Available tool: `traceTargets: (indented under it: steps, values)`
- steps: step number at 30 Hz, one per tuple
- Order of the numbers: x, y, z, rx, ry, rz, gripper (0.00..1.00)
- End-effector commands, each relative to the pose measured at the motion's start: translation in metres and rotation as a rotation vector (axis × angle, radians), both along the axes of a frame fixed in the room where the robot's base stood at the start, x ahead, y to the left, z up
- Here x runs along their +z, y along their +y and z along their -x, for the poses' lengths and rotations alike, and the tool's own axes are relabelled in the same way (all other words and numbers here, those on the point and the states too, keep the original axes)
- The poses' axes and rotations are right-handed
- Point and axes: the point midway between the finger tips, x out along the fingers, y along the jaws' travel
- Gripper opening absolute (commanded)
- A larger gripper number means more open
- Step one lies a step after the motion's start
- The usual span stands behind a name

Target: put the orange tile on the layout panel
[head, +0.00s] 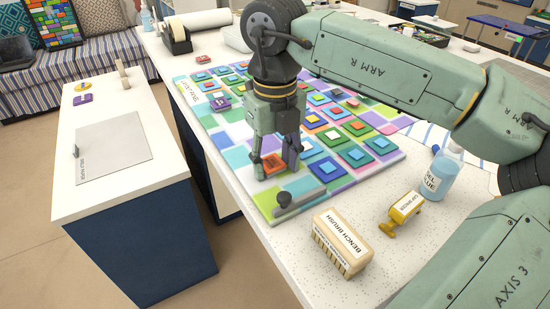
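An orange-red tile (272,163) shows low between the fingers of my gripper (276,166), over the near left part of a multicoloured board (268,199). The fingers are on either side of the tile, pointing down. I cannot tell whether they press on it or whether it rests on the board. Several layered square tiles lie in rows on the board, partly hidden by my gripper and arm. A flat grey panel (118,150) with a small knob lies on the white counter at left; its lettering is too small to read, and I cannot tell which surface is the layout panel.
A grey bar with a knob (298,200) lies at the board's near edge. A gap separates bench and left counter (80,197).

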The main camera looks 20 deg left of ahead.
Motion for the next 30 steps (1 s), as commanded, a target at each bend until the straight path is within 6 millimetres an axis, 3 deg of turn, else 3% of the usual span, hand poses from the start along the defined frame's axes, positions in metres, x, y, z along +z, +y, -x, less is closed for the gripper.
traceTargets:
  steps: [4,17,30]
  values:
    - [0.0,0.0,0.0,0.0,0.0,0.0,0.56]
    - [0.01,0.0,-0.001,-0.002,-0.002,-0.001,0.56]
    - [0.099,0.001,0.0,-0.001,-0.003,-0.001,0.56]
